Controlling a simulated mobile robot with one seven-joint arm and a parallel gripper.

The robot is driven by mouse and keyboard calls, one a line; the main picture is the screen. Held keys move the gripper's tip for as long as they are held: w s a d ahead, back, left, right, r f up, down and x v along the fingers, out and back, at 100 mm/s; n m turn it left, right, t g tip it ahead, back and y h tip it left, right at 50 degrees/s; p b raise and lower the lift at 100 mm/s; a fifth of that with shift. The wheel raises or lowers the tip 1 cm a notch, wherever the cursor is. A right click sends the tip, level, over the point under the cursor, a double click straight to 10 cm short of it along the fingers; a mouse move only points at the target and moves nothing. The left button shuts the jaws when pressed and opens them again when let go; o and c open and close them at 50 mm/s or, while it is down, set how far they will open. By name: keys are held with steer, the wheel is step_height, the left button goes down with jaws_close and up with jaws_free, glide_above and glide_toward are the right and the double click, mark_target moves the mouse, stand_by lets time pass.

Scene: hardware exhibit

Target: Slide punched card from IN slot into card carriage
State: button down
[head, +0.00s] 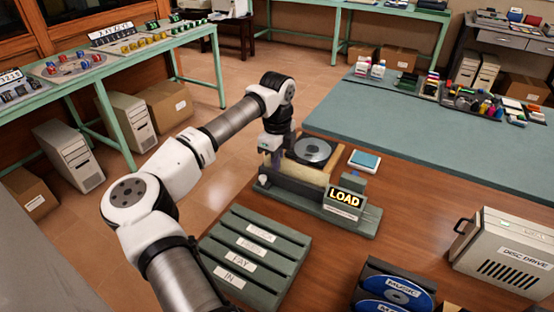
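The green slotted rack (262,262) lies on the brown table, with several labelled slots. The IN label (229,277) is on its nearest slot, and I see no card standing there. Behind the rack is a green-based machine (345,215) with a lit LOAD sign (344,199); I take it to hold the card carriage. A cream piece (300,172) spans its top; I cannot tell whether it is the punched card or part of the machine. My gripper (276,153) points down at the machine's left end. Its fingers are too small and hidden to read.
A round dark disc unit (313,150) stands just behind the machine, with a blue-topped box (364,160) to its right. A disc drive (507,252) and blue music discs (395,293) are at the front right. Bare table lies between the machine and the drive.

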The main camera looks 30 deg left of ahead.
stand_by(0.3)
steer(key=c, duration=1.6)
jaws_free()
steer(key=shift+r+p, duration=2.1)
steer(key=shift+r, duration=1.9)
